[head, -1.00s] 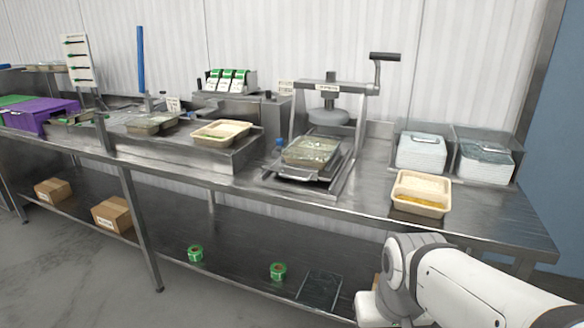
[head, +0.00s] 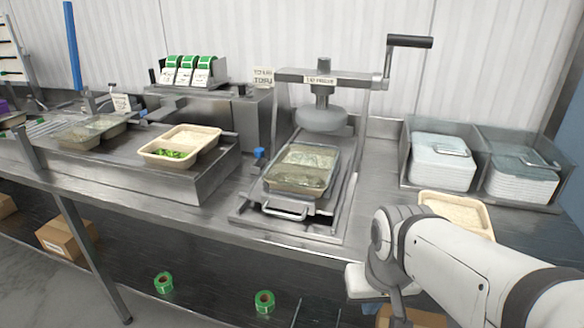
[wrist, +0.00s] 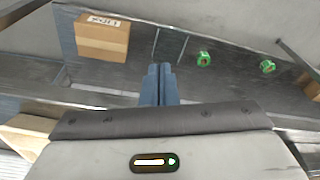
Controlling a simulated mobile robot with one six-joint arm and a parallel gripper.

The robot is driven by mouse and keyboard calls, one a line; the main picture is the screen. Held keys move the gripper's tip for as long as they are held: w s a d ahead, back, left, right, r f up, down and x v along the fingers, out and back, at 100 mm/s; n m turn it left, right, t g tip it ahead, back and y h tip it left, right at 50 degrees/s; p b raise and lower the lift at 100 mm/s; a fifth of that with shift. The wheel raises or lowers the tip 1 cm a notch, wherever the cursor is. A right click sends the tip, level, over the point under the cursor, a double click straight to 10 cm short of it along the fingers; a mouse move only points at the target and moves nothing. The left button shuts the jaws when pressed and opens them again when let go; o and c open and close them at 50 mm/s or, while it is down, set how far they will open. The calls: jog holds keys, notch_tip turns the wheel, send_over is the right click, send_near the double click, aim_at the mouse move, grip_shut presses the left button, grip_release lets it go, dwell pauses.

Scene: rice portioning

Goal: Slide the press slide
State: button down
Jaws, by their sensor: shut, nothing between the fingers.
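The press slide (head: 285,209) is a metal plate with a bar handle at its front, on the rails of the press frame (head: 345,195). A tray with a clear film-like top (head: 300,168) sits on the slide, in front of the round press head (head: 322,119). The head hangs above and behind it, with a crank (head: 410,41) at upper right. My gripper's fingers (wrist: 159,72) show in the wrist view, shut and empty, facing the lower shelf. In the head view my arm is at lower right, apart from the slide; the fingertips are not clearly visible there.
A tan tray (head: 456,213) is partly hidden behind my arm. Bins (head: 408,165) with stacked white and clear lids stand at right. Another tan tray (head: 180,146) sits on the raised step at left. Green rolls (head: 264,302) and a cardboard box (wrist: 102,37) lie on the lower shelf.

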jog(key=shift+r, duration=0.1)
jog(key=w+a+r+n+t+p, duration=0.1)
jog(key=w+a+r+n+p, duration=0.3)
jog(key=w+n, duration=0.5)
jog(key=w+a+r+n+h+p, duration=0.15)
jog(key=w+a+r+n, duration=0.35)
jog(key=n, duration=0.7)
jog(key=w+a+r+n+t+p, duration=0.1)
jog(key=w+a+r+n+p, duration=0.25)
jog(key=w+a+n, duration=0.55)
jog(key=d+f, duration=0.1)
jog(key=f, duration=0.2)
jog(key=w+d+f+n, duration=0.1)
jog(key=d+f, duration=0.1)
jog(key=f, duration=0.1)
jog(key=w+d+f+n, duration=0.1)
jog(key=f, duration=0.3)
jog(key=shift+d, duration=0.2)
